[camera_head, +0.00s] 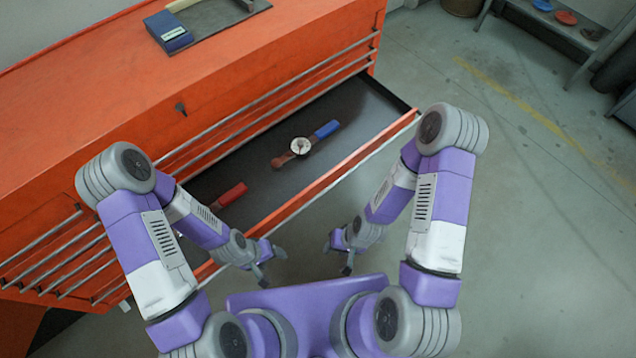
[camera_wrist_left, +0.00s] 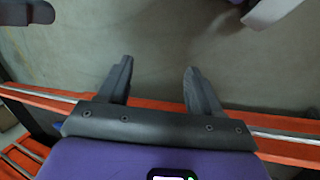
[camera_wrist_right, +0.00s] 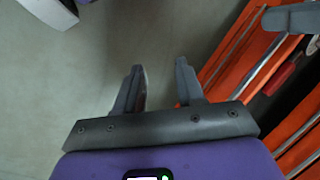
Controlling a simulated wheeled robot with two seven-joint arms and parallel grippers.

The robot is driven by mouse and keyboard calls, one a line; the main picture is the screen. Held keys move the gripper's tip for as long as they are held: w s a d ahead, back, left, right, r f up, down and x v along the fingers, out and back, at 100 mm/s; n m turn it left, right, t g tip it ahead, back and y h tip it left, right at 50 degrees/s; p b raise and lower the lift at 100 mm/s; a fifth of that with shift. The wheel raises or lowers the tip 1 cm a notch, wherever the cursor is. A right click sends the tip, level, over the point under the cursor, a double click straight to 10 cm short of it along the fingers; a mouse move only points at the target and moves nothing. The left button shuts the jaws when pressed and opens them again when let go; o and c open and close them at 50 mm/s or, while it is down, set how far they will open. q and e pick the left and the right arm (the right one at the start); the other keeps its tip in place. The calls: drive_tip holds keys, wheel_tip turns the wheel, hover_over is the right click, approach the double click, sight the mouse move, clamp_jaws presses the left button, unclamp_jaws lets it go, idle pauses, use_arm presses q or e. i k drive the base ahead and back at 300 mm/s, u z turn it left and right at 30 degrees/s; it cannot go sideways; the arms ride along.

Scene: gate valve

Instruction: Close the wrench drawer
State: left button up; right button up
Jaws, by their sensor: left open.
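The wrench drawer stands pulled out of the orange cabinet, with its orange front panel (camera_head: 345,166) and long rail handle well away from the cabinet face. In its dark tray (camera_head: 355,103) lie a wrench with a round dial and blue handle (camera_head: 305,146) and a red-handled tool (camera_head: 231,195). My left gripper (camera_head: 272,268) is open and empty, just outside the drawer front near its left part. The panel also shows under it in the left wrist view (camera_wrist_left: 285,149). My right gripper (camera_head: 337,259) is open and empty, outside the drawer front, over the floor.
Several shut drawers with rail handles fill the cabinet (camera_head: 130,85). A bench (camera_head: 560,35) with coloured items stands at the upper right. The concrete floor (camera_head: 545,220) at the right is clear.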

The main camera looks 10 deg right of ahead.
sight(368, 114)
drive_tip(key=z, duration=0.95)
drive_tip(key=k, duration=0.35)
drive_tip(key=u, duration=1.25)
